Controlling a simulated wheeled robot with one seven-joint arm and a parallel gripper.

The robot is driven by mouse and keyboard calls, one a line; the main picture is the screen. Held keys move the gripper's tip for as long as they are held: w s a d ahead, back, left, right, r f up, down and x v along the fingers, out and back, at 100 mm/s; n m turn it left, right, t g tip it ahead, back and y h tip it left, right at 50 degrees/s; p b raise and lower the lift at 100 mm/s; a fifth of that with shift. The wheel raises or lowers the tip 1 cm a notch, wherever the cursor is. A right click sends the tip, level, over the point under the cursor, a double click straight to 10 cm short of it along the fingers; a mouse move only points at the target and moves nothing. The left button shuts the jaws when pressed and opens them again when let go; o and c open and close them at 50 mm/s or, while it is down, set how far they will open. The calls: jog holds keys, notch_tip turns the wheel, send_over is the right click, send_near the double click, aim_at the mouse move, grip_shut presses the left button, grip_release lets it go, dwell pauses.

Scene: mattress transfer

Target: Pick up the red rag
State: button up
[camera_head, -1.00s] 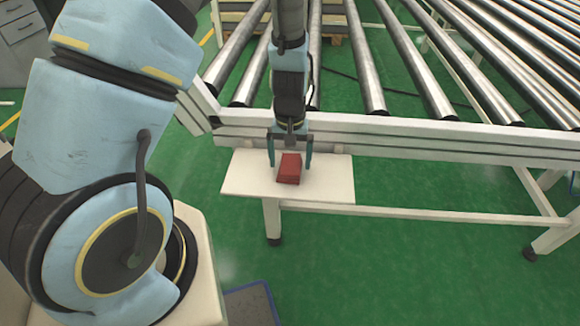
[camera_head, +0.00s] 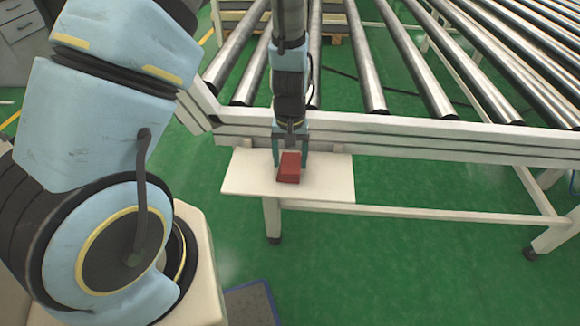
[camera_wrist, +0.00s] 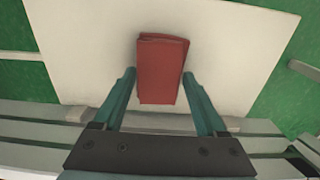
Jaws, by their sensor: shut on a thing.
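The red rag (camera_head: 289,168) is a small folded block on the white shelf (camera_head: 328,190) at the front of the roller conveyor. In the wrist view the rag (camera_wrist: 161,68) lies between the two teal fingers. My gripper (camera_head: 291,163) points down at the shelf, and its fingers are closed in on both sides of the rag. The wrist view also shows my gripper (camera_wrist: 158,84) with its fingertips at the rag's sides. The rag appears to rest on the shelf; I cannot tell any gap under it.
The conveyor's white frame (camera_head: 420,139) runs right behind the shelf, with metal rollers (camera_head: 365,60) beyond it. The rest of the shelf is bare. A cabinet (camera_head: 22,28) stands at the far left. Green floor (camera_head: 400,260) is open in front.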

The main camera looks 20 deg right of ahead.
aim_at(290, 162)
jog(key=shift+c, duration=0.5)
notch_tip(290, 162, up, 10)
dwell(0.3)
